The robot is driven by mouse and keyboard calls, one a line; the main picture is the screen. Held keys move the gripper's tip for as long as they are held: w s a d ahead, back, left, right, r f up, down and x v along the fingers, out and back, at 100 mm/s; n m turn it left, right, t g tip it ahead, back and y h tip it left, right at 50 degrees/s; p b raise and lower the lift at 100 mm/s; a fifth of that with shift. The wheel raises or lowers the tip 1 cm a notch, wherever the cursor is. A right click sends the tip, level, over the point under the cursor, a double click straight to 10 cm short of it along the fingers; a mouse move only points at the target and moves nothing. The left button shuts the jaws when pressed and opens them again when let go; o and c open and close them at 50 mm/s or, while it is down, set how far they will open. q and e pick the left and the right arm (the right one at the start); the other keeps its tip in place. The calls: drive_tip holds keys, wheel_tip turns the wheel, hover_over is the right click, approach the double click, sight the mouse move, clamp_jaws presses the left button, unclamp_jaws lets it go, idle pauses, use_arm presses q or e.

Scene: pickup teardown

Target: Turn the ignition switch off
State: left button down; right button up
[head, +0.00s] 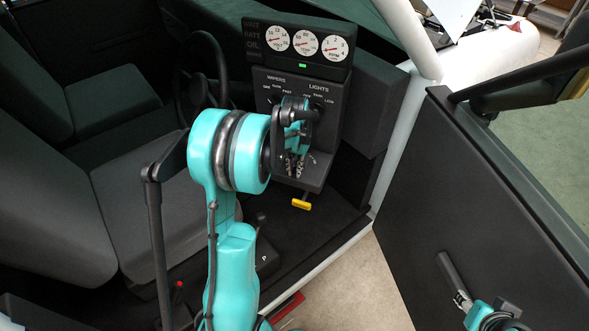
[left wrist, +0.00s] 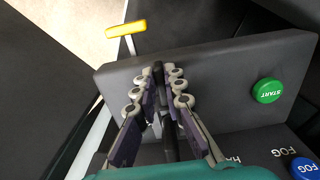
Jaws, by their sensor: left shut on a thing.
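The ignition switch (left wrist: 158,72) shows in the left wrist view as a narrow dark piece between my left fingertips, mostly hidden by them. My left gripper (left wrist: 159,85) is shut on it from both sides, against the lower part of the dark dash panel (left wrist: 225,70). In the head view my left gripper (head: 298,165) is at the lower front of the panel, and my arm and wrist hide the switch there. The switch's position marks are not readable. My right gripper (head: 462,301) is at the lower right, by the door; its jaws are too unclear to judge.
Above are three white gauges (head: 305,42), a small lit green light (head: 302,65), and wiper and light knobs. A green START button (left wrist: 267,91) and blue FOG button (left wrist: 304,168) sit beside my left gripper. A yellow handle (head: 301,204) hangs below. The open door (head: 450,190) stands right.

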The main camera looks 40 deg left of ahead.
use_arm(q)
drive_tip(key=c, duration=1.6)
unclamp_jaws()
wheel_tip(320, 180, up, 12)
drive_tip(key=s+d+f+m+t+b, duration=0.1)
drive_tip(key=s+d+f+t+b, duration=0.2)
drive_tip(key=s+d+f+b, duration=0.3)
drive_tip(key=s+d+f+m+t+b, duration=0.2)
drive_tip(key=s+d+f+t+b, duration=0.2)
drive_tip(key=s+d, duration=0.6)
drive_tip(key=d+f+b, duration=0.2)
drive_tip(key=d, duration=0.3)
drive_tip(key=shift+s+f, duration=0.3)
